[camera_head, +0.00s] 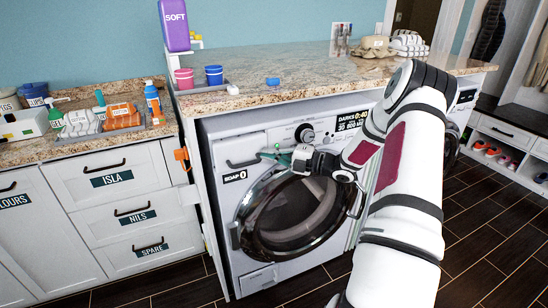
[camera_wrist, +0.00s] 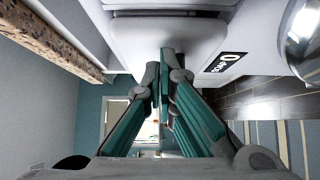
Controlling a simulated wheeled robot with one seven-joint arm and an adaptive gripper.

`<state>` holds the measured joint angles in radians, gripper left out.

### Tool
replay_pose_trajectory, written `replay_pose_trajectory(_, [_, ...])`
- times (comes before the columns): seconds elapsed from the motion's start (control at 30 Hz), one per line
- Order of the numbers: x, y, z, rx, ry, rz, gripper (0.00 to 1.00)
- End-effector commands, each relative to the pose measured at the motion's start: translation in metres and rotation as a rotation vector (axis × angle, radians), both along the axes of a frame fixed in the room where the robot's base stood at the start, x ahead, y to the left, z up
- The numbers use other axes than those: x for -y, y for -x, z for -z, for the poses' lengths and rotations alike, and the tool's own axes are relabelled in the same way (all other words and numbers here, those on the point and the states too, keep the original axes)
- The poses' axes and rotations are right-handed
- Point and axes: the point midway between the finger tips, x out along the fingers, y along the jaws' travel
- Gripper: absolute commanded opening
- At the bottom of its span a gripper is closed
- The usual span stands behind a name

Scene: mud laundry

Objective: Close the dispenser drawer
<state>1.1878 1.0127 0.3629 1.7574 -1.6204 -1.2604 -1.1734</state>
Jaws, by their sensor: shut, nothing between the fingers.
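In the wrist view the closed fingertips of my gripper (camera_wrist: 161,60) overlap the edge of the pale drawer front (camera_wrist: 145,35). Whether they touch it is unclear.
The washing machine (camera_head: 257,279) has a round glass door (camera_head: 290,215) below my gripper. A stone countertop (camera_head: 300,88) overhangs above, holding a purple SOFT bottle (camera_head: 174,27) and cups. An orange item (camera_head: 182,158) hangs left of the machine. The floor in front is clear.

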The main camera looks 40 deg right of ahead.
Motion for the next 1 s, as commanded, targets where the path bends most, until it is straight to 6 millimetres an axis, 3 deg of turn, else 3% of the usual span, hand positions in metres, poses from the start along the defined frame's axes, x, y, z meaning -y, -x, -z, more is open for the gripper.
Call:
replay_pose_trajectory(0.33, [0.0,-0.002,0.0,-0.001,0.0,0.0,0.0])
replay_pose_trajectory(0.6, [0.007,-0.028,0.002,0.0,0.001,-0.001,0.0])
replay_pose_trajectory(1.0, [0.011,-0.026,-0.001,0.002,0.002,0.005,0.0])
